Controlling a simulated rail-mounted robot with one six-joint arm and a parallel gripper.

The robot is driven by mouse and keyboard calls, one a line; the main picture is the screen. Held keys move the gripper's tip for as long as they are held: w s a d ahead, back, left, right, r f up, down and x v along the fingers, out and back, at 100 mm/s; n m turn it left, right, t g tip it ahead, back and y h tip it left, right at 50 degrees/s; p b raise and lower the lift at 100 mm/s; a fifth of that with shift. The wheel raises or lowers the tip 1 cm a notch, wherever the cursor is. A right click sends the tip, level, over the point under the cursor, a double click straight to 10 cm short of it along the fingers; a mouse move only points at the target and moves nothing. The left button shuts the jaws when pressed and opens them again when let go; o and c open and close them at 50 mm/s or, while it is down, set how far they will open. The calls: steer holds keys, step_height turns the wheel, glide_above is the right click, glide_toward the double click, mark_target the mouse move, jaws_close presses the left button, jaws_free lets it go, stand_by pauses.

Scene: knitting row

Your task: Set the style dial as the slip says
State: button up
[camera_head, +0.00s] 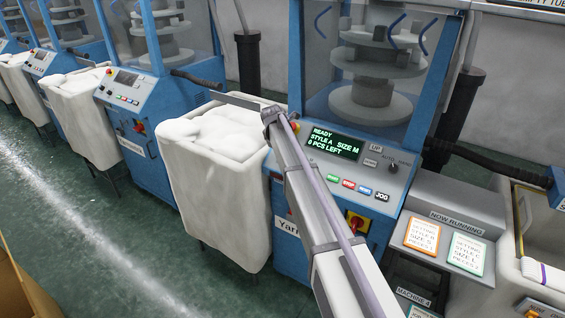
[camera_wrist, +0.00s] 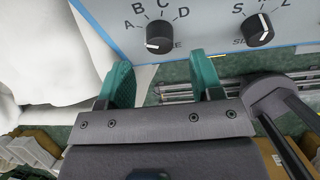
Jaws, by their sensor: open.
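The style dial (camera_wrist: 159,38) is a black knob ringed by letters A to D. Its white mark points to the left, on the A side. My gripper (camera_wrist: 160,62) is open and empty, its two green fingers just below the style dial and apart from it. In the head view the gripper cannot be made out clearly. The machine's display (camera_head: 334,143) reads READY, STYLE A, SIZE M. An orange-edged slip (camera_head: 423,235) and a green-edged slip (camera_head: 467,254) lie under a NOW RUNNING sign (camera_head: 457,222); their small print is hard to read.
A size dial (camera_wrist: 257,30) sits right of the style dial, its mark pointing upward. Coloured push buttons (camera_head: 348,184) and a red-and-yellow switch (camera_head: 357,222) are on the blue machine. A white bin (camera_head: 212,200) stands at its left. Glass encloses the machine above.

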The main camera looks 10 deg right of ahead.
steer(key=b+x, duration=0.2)
steer(key=x, duration=0.2)
steer(key=shift+f+b, duration=0.3)
steer(key=shift+f, duration=0.05)
steer(key=shift+r, duration=0.15)
steer(key=shift+c, duration=0.2)
steer(key=c, duration=0.9)
